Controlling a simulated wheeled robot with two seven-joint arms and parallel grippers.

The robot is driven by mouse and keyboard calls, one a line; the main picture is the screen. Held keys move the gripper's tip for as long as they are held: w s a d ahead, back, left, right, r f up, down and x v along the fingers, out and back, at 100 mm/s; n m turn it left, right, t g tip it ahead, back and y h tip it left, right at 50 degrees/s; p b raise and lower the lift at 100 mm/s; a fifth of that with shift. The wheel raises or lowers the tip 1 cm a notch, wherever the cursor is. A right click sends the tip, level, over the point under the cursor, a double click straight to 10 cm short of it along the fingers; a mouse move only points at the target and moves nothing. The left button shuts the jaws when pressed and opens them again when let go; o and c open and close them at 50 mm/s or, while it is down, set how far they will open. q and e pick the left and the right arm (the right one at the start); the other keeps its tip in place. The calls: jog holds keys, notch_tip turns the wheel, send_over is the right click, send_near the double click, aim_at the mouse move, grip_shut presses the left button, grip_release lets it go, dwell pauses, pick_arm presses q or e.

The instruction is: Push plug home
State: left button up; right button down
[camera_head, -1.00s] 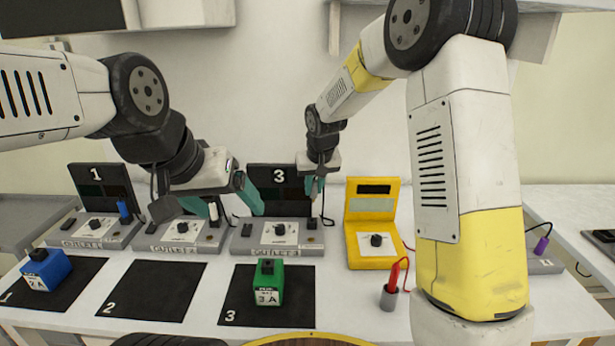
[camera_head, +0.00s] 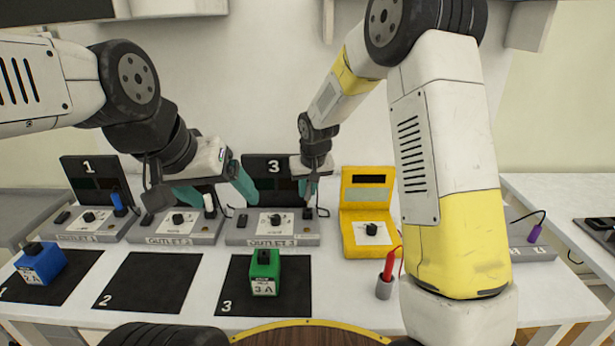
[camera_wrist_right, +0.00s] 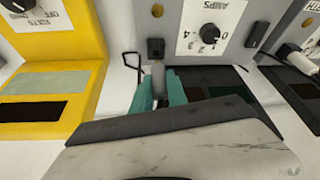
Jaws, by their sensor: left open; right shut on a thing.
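Outlet 3 (camera_head: 272,240) is a grey base with a dial and a dark panel behind it. My right gripper (camera_head: 307,190) is at its right end, shut on a grey plug. In the right wrist view the plug (camera_wrist_right: 158,76) sits between the teal fingers, its end at a dark socket (camera_wrist_right: 156,48). I cannot tell how deep it is in. A dark cord loops beside it. My left gripper (camera_head: 216,190) is open above outlet 2 (camera_head: 178,232), near its white plug (camera_head: 209,203).
Outlet 1 (camera_head: 90,227) holds a blue plug (camera_head: 118,202). A yellow meter (camera_head: 368,238) stands close right of outlet 3, with a red probe (camera_head: 388,266) in a holder. A green block (camera_head: 264,273) and a blue block (camera_head: 40,263) lie on black mats; mat 2 (camera_head: 150,283) is empty.

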aim_at(308, 195)
jog(key=shift+f, duration=0.7)
jog(key=shift+f, duration=1.45)
dwell(0.8)
jog(key=c, duration=1.2)
grip_release()
jog(key=shift+c, duration=0.2)
jog(key=shift+r, duration=0.15)
jog(key=v, duration=0.7)
jog(key=shift+s+r, duration=0.2)
